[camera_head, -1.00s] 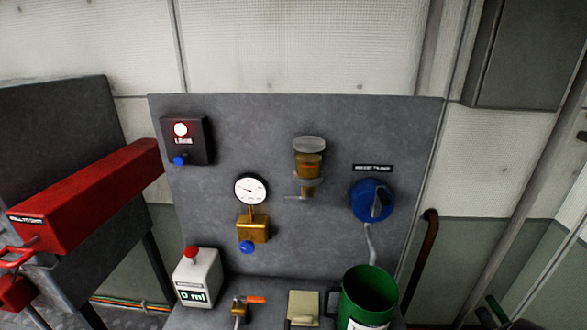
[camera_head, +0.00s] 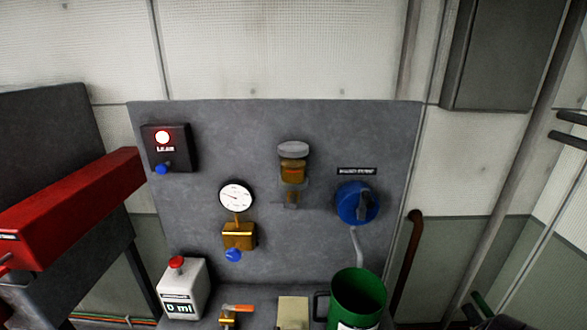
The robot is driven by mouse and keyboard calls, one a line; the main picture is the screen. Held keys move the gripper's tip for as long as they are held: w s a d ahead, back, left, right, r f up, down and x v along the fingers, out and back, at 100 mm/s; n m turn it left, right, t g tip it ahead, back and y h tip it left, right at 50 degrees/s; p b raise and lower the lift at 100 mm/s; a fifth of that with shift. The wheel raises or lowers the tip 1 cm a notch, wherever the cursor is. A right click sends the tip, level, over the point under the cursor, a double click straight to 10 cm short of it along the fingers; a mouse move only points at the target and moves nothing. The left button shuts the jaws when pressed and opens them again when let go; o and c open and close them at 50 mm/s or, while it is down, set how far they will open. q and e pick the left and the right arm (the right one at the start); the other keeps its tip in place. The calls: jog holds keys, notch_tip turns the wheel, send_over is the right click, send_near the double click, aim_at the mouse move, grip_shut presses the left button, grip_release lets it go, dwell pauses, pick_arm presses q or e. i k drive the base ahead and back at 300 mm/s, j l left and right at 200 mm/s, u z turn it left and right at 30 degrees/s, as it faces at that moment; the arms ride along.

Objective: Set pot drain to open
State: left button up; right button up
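A small glass pot (camera_head: 293,168) with a grey cap and amber contents is fixed on the grey panel (camera_head: 220,125), right of its middle. Neither of my grippers is in view.
A blue rotary knob (camera_head: 352,204), a dial gauge (camera_head: 236,197) above a brass block (camera_head: 239,236), and a lit box (camera_head: 166,148) are on the panel. A green mug (camera_head: 357,295), a white container (camera_head: 182,290) and an orange-handled valve (camera_head: 237,308) stand below. A red beam (camera_head: 75,208) juts in at left.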

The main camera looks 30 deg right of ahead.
aim_at(292, 204)
jog(key=i+j+z, duration=0.2)
jog(key=j+z, duration=0.25)
jog(key=i+j+z, duration=0.1)
jog(key=j+z, duration=0.85)
jog(key=j, duration=0.15)
jog(key=k+j+z, duration=0.1)
jog(key=j+z, duration=0.35)
jog(key=j, duration=0.15)
